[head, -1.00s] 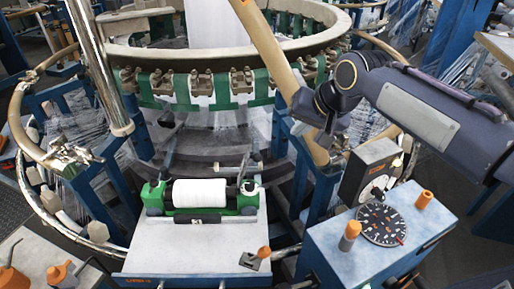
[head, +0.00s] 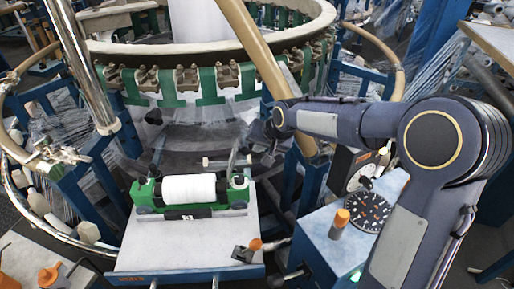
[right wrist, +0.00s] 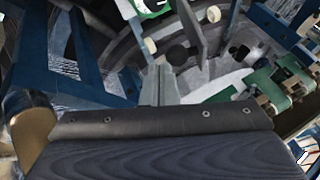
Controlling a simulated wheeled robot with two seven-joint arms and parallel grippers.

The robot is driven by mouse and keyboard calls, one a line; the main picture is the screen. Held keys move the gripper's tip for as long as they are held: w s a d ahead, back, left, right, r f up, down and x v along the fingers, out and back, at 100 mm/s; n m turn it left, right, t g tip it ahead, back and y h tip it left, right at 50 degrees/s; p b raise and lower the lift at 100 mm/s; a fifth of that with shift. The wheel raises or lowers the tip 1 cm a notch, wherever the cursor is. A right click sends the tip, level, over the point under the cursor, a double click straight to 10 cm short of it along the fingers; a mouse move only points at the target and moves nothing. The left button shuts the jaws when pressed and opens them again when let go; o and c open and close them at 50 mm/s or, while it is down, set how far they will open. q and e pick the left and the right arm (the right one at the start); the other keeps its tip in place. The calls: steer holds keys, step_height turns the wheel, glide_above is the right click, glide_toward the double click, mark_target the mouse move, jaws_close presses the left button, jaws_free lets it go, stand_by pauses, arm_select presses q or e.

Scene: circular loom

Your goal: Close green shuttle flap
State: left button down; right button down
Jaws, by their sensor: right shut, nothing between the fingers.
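The green shuttle (head: 146,193) holds a white spool (head: 188,188) and sits on a pale platform. A green piece (right wrist: 146,7), probably the shuttle, is cut off at the top edge there. My left gripper is not in view.
The platform (head: 170,250) has free space in front of the shuttle and carries an orange-knobbed lever (head: 254,245). The loom ring (head: 210,50) with green straps rises behind. A blue control box (head: 325,245) with a dial stands to the right, under my right arm.

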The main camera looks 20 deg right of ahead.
steer(key=shift+x, duration=0.9)
steer(key=shift+r, duration=0.1)
